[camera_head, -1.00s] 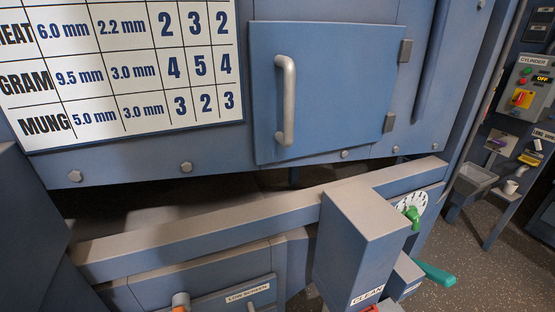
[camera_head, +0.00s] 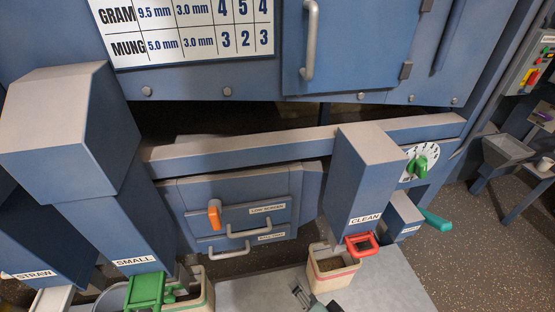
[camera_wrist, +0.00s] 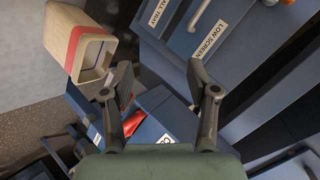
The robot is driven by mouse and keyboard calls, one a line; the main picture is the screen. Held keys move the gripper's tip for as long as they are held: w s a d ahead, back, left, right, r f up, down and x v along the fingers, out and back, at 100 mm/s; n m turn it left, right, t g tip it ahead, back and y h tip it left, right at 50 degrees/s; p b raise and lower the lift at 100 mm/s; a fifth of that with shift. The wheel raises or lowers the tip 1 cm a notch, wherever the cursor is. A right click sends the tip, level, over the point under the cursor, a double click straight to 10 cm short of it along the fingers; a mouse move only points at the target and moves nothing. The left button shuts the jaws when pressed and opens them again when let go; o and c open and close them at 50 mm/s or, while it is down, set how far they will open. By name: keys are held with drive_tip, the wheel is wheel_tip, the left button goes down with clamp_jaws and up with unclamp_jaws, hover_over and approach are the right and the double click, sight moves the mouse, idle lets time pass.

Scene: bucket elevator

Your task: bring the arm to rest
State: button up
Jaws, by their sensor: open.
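My gripper (camera_wrist: 163,88) is open and empty in the wrist view, its two dark fingers spread wide. In the head view, a small part of what looks like my gripper (camera_head: 303,296) shows at the bottom edge, over the grey surface, just below the cream bin under the CLEAN spout. The rest of my arm is out of that view. No finger visibly touches anything.
The CLEAN spout (camera_head: 371,188) has a red handle (camera_head: 361,245) above a cream bin (camera_head: 331,278). A green gate (camera_head: 145,290) sits at the SMALL spout. The drawers marked LOW SCREEN (camera_head: 268,209) are behind. Grey surface (camera_head: 400,285) is bare at right.

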drive_tip(key=s+a+r+n+t+h+p, duration=0.1)
drive_tip(key=a+r+n, duration=0.3)
drive_tip(key=r+n, duration=0.15)
drive_tip(key=s+a+r+n+t+h, duration=0.1)
drive_tip(key=a+r+n+h, duration=0.1)
drive_tip(key=a+r+n, duration=0.4)
wheel_tip(320, 180, up, 39)
drive_tip(key=d+m+p, duration=0.2)
drive_tip(key=p, duration=3.6)
wheel_tip(320, 180, down, 49)
drive_tip(key=b, duration=4.8)
drive_tip(key=shift+r, duration=0.2)
